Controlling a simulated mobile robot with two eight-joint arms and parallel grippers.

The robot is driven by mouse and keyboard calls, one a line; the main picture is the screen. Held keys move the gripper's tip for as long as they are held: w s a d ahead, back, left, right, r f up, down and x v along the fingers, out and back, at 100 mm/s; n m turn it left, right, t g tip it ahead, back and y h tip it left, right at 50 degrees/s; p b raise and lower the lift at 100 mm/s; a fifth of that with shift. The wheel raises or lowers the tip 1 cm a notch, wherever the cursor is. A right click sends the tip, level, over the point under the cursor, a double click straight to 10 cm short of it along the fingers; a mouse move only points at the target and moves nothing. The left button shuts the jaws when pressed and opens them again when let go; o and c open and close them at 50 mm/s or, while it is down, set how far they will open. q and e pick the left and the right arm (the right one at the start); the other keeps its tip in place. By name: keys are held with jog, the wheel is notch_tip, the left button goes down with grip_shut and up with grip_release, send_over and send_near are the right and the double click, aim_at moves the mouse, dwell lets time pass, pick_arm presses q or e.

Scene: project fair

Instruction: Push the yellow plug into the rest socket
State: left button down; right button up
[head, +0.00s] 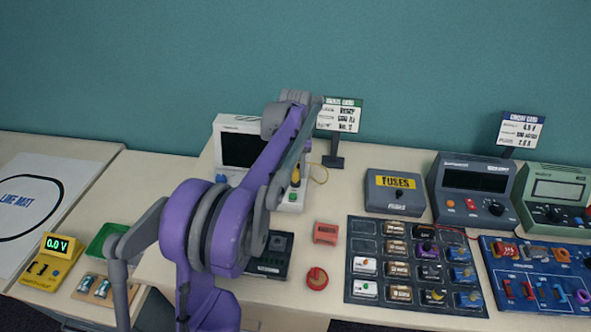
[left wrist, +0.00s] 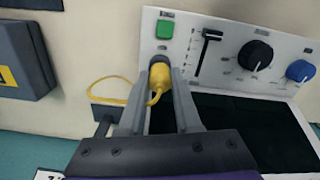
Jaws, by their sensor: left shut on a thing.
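My left gripper (left wrist: 161,78) is shut on the yellow plug (left wrist: 160,72), seen in the left wrist view. The plug lies between the two grey fingers, with its far end at the white instrument's panel (left wrist: 222,45). I cannot tell whether it is in a socket or just touching; the rest socket is hidden or not distinguishable. A yellow cable (left wrist: 112,101) loops away from the plug. In the head view the plug (head: 296,178) shows just right of my purple left arm, over the white instrument (head: 291,199); my arm covers much of the gripper. My right gripper is not in view.
The panel has a green button (left wrist: 165,29), a slider (left wrist: 206,50), a black knob (left wrist: 255,55) and a blue knob (left wrist: 299,70). A sign (head: 340,115) stands behind the instrument. A grey fuses box (head: 396,194) and a fuse board (head: 375,228) are to the right.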

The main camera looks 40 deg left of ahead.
pick_arm(q)
jog(key=shift+f, duration=0.35)
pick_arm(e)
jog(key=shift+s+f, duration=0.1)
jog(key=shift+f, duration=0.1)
pick_arm(q)
jog(key=shift+c, duration=0.2)
grip_release()
jog(key=shift+r, duration=0.15)
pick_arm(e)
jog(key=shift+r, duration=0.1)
pick_arm(q)
jog(key=shift+r+p, duration=1.65)
jog(key=shift+r, duration=2.25)
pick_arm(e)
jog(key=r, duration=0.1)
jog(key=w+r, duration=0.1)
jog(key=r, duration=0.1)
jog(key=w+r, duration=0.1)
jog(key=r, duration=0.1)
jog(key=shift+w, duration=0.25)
